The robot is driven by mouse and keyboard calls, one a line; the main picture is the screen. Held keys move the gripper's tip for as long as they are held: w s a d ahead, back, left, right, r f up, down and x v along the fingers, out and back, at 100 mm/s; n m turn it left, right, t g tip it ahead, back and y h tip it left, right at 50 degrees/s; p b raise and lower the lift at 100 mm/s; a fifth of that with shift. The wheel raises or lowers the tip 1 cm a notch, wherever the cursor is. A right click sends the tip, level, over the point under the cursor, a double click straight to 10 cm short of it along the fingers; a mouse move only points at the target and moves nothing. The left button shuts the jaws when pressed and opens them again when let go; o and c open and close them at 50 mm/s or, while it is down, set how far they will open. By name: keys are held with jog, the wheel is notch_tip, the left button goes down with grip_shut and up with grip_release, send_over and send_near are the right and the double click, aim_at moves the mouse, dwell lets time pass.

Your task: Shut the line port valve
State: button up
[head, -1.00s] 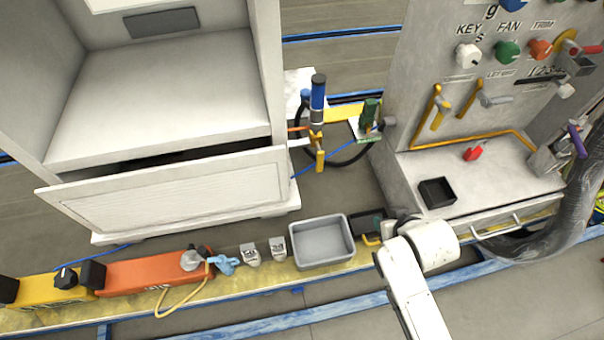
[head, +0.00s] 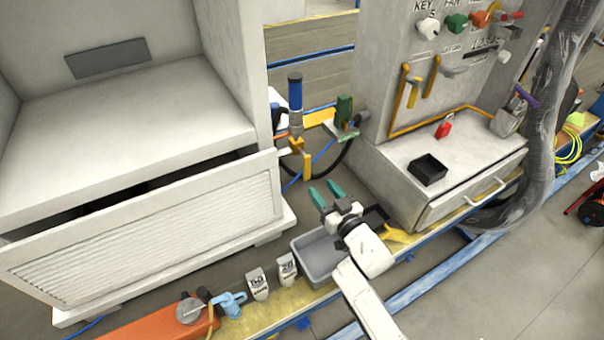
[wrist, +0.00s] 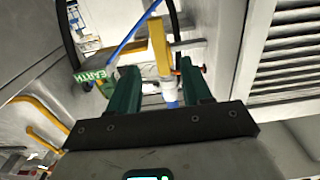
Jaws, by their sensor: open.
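A pipe fitting with an upright blue cylinder (head: 295,95) stands between the white cabinet and the grey control panel. Below it hangs a yellow lever (head: 304,160), which also shows in the wrist view (wrist: 160,45). No readable label marks it as the line port valve. My gripper (head: 326,193) is open, with green fingers, below and in front of the fitting. In the wrist view, the gap between the fingers (wrist: 160,82) faces the yellow lever and a white-and-blue pipe end (wrist: 168,92). I cannot see contact; the fingers look empty.
A green fitting (head: 344,110) stands close right of the lever, with black and blue hoses around. The white cabinet's open drawer (head: 160,215) is at left. The grey panel's base (head: 440,150) is at right. A grey bin (head: 318,258) lies below my gripper.

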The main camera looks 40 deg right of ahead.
aim_at(308, 171)
jog(key=b+x, duration=0.1)
jog(key=x, duration=0.8)
jog(key=shift+w+d, duration=0.1)
jog(key=shift+w, duration=0.25)
jog(key=shift+c, duration=0.3)
grip_shut()
